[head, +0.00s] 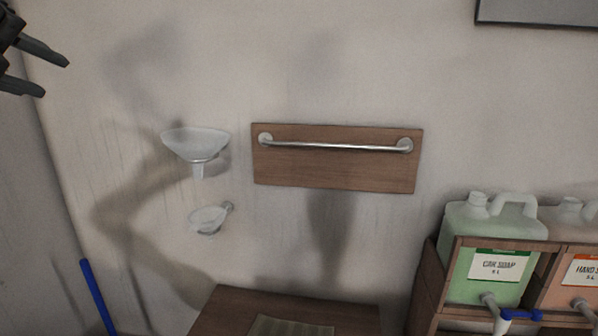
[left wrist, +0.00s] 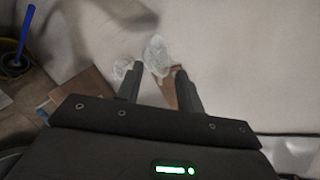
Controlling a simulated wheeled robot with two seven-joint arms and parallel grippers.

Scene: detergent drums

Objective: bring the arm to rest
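My left gripper (head: 50,70) is at the upper left edge of the head view, with its two dark fingers apart and nothing between them. In the left wrist view my left gripper (left wrist: 158,84) also shows its two fingers spread and empty, with the wall and glass dishes beyond. My right gripper is in neither view.
A glass bowl (head: 196,144) and a small glass dish (head: 208,220) are on the wall beside a metal bar (head: 335,146) on a wooden board (head: 335,178). A green soap drum (head: 470,283) stands in a wooden rack at right. A blue stick (head: 97,297) leans at lower left.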

